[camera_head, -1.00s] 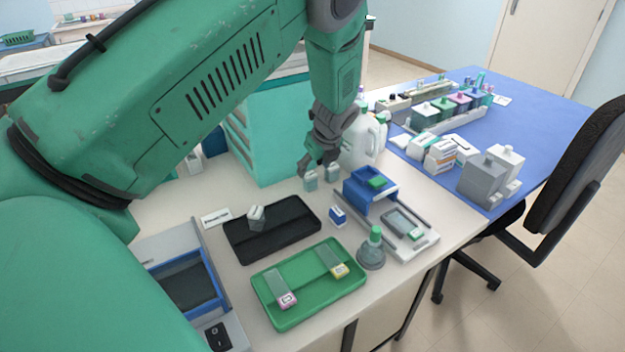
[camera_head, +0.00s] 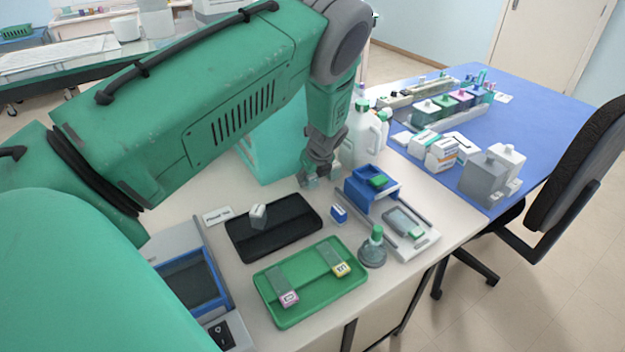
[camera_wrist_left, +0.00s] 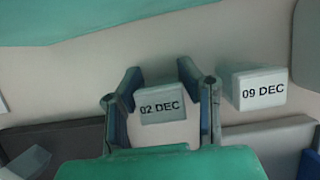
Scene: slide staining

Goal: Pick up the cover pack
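Two small pale packs stand on the table in the left wrist view, one printed "02 DEC" (camera_wrist_left: 162,106) and one printed "09 DEC" (camera_wrist_left: 262,88). The pictures do not mark which is the cover pack. My left gripper (camera_wrist_left: 160,74) is open, with a finger on each side of the "02 DEC" pack and a gap visible at the left finger. The "09 DEC" pack is just right of the right finger. In the head view my left gripper (camera_head: 313,178) points down at the table and mostly hides the packs. My right gripper is not in view.
A black tray (camera_head: 290,238) holds a small pale block (camera_head: 258,214). A green tray (camera_head: 312,306) holds two slides. A blue and grey device (camera_head: 372,186), a small blue box (camera_head: 338,213) and white jugs (camera_head: 359,140) stand close to the gripper.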

